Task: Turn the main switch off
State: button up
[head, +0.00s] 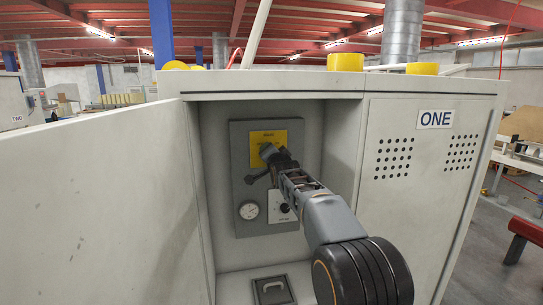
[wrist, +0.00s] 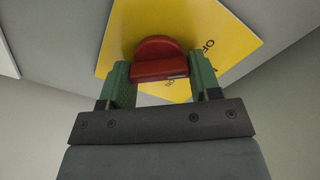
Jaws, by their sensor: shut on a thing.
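The main switch (wrist: 159,62) is a red knob on a yellow plate (wrist: 220,35), seen in the wrist view between my fingers. The plate also shows in the head view (head: 257,140), on a grey panel inside the open cabinet. My gripper (wrist: 160,80) is shut on the red knob, with one green finger at each side of it. In the head view my gripper (head: 268,152) reaches the yellow plate and hides the knob. Part of the lettering "OFF" shows on the plate in the wrist view; the knob's exact setting is hard to tell.
The open door (head: 100,200) stands left; the closed door marked ONE (head: 415,220) is right.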

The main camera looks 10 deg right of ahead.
jog(key=o, duration=0.9)
jog(key=s+b, duration=0.3)
jog(key=s, duration=1)
jog(key=shift+s, duration=0.4)
